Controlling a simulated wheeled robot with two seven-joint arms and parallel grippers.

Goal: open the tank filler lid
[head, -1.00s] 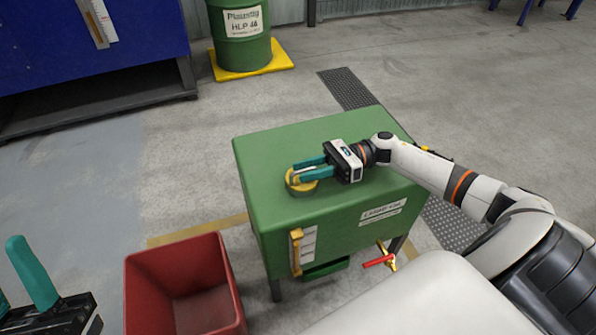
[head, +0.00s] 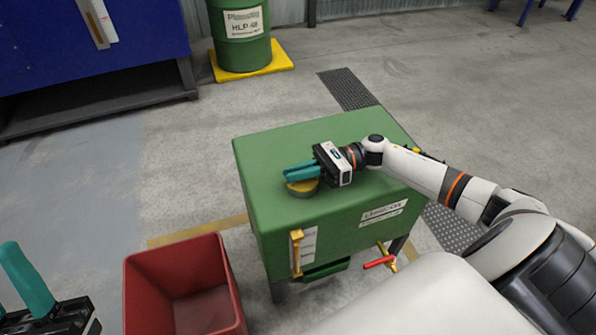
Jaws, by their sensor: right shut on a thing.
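The green tank (head: 345,240) stands in the middle of the head view. Its yellow round filler lid (head: 302,189) sits on the tank top near the left front. My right gripper (head: 300,172) reaches in from the right with teal fingers, shut on the lid, and partly covers it. Whether the lid is raised at all, I cannot tell. My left gripper (head: 28,290) is at the lower left edge, partly cut off, with one teal finger clearly seen, away from the tank.
A red bin (head: 135,285) stands left of the tank. A yellow sight gauge (head: 296,254) and a red-handled tap (head: 379,262) stick out from the tank front. A green drum (head: 240,55) and blue bench (head: 80,40) stand behind. The floor between is clear.

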